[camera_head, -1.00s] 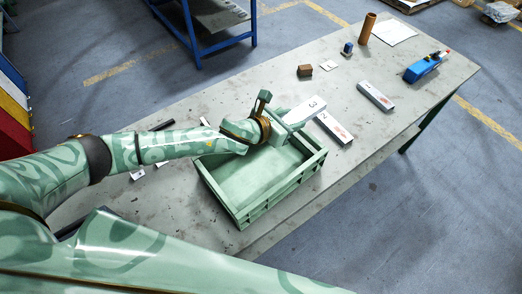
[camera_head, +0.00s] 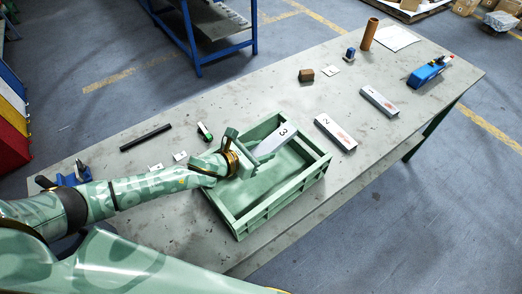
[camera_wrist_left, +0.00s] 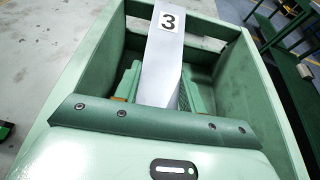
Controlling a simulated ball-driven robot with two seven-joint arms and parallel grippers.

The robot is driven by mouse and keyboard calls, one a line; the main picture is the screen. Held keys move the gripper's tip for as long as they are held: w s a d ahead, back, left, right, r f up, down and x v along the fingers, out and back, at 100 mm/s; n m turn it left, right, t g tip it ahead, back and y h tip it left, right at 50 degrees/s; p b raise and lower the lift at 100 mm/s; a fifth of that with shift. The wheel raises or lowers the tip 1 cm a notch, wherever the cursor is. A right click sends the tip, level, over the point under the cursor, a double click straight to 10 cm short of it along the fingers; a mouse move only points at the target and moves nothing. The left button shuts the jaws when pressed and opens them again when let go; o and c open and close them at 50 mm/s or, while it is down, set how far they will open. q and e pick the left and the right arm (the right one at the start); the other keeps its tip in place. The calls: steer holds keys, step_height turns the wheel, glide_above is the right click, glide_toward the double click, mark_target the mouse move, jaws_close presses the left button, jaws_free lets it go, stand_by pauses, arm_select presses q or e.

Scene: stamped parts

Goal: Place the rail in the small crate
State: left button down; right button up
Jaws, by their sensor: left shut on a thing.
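My left gripper (camera_head: 254,160) is shut on a pale grey rail (camera_head: 273,140) with a number 3 label at its far end. The rail also shows in the left wrist view (camera_wrist_left: 163,62), between the fingers (camera_wrist_left: 157,88) and pointing away from the wrist. The small green crate (camera_head: 270,208) stands on the table. The gripper and the rail are over the crate's opening, toward its far left side. In the wrist view the crate's walls (camera_wrist_left: 243,75) lie on both sides of the rail. I cannot tell whether the rail touches the crate. My right gripper is not in view.
Grey bars marked 2 (camera_head: 336,132) and 1 (camera_head: 379,101) lie right of the crate. A brown block (camera_head: 306,75), a brown cylinder (camera_head: 369,34) and a blue tool (camera_head: 427,72) stand farther off. A black bar (camera_head: 146,137) lies left.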

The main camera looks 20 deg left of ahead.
arm_select(q)
steer(key=shift+f+b, duration=0.25)
steer(key=shift+b, duration=0.05)
steer(key=c, duration=0.8)
jaws_free()
steer(key=shift+c, duration=0.2)
steer(key=shift+r+p, duration=0.35)
steer(key=shift+r, duration=0.1)
steer(key=p+v, duration=0.1)
steer(key=v, duration=1.1)
steer(key=shift+f, duration=0.15)
